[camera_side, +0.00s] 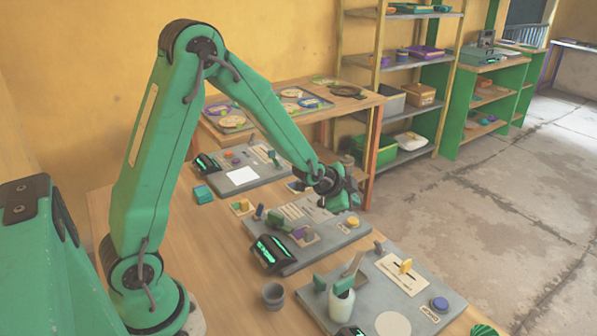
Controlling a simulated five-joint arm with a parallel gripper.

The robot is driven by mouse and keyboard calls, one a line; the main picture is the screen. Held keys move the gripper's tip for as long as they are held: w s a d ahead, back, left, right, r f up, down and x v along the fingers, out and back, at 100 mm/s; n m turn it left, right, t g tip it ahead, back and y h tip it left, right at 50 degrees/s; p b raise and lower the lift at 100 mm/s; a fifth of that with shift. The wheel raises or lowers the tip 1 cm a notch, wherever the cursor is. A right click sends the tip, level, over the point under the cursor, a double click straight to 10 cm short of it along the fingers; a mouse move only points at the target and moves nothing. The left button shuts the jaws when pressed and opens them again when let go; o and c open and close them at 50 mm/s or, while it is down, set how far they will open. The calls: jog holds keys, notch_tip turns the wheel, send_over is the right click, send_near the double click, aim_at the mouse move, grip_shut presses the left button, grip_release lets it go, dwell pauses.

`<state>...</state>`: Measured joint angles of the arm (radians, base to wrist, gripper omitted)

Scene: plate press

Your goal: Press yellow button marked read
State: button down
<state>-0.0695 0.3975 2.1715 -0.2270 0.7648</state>
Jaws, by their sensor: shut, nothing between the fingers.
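A yellow button (352,221) sits near the right end of the middle grey plate (296,262). A small pale label lies beside it, but its word is too small to read. My gripper (349,205) is shut and empty. It hangs over the far right part of the middle plate, just above and behind the yellow button in the picture. I cannot tell the exact gap between them. My gripper hides part of the plate's far edge.
The middle plate also holds a dark box with green displays (270,252), a green block and a purple piece (302,234). A front plate carries a yellow slider knob (405,266), a blue button (438,304) and a jar (341,303). A grey cup (272,296) stands on the table.

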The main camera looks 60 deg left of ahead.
jog(key=shift+r, duration=0.85)
jog(key=shift+r, duration=0.1)
jog(key=s+d+r+n+g, duration=0.2)
jog(key=s+r+n, duration=0.2)
jog(key=s+r, duration=0.8)
jog(key=s+r+n, duration=0.1)
jog(key=s+n, duration=0.1)
jog(key=s, duration=0.6)
jog(key=s+d+r+n+g, duration=0.1)
jog(key=s+n, duration=0.1)
jog(key=s, duration=0.6)
jog(key=shift+s+d+r+g+h, duration=0.3)
jog(key=shift+r, duration=0.1)
